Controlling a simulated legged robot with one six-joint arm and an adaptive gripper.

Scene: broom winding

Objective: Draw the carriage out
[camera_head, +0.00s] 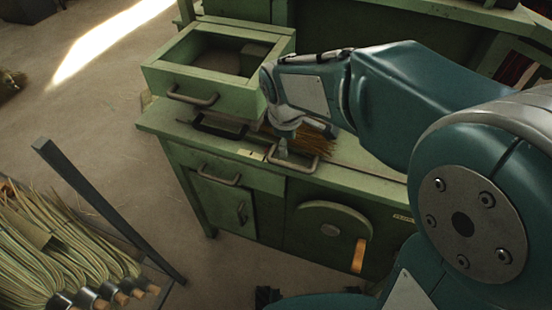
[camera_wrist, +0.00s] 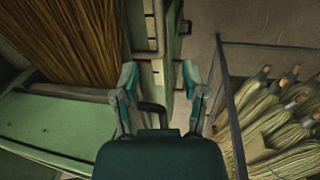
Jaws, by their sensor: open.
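The carriage is not clearly marked out; a low, pale-grey handle (camera_head: 290,160) at the front edge of the green bench top lies right by my gripper (camera_head: 283,150). In the wrist view, my gripper (camera_wrist: 160,75) is open, with its two fingers apart. A dark handle bar (camera_wrist: 153,108) shows between them, near the palm. I cannot tell whether either finger touches it. Brown bristles (camera_head: 310,140) lie on the bench behind the gripper, and they fill the upper left of the wrist view (camera_wrist: 70,40). My arm hides part of the bench top.
A green open-topped box (camera_head: 158,80) with a front handle (camera_head: 193,98) stands at the bench's left. A dark handle (camera_head: 218,128) sits below it. A railed rack of brooms (camera_head: 60,260) stands front left; floor between is clear.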

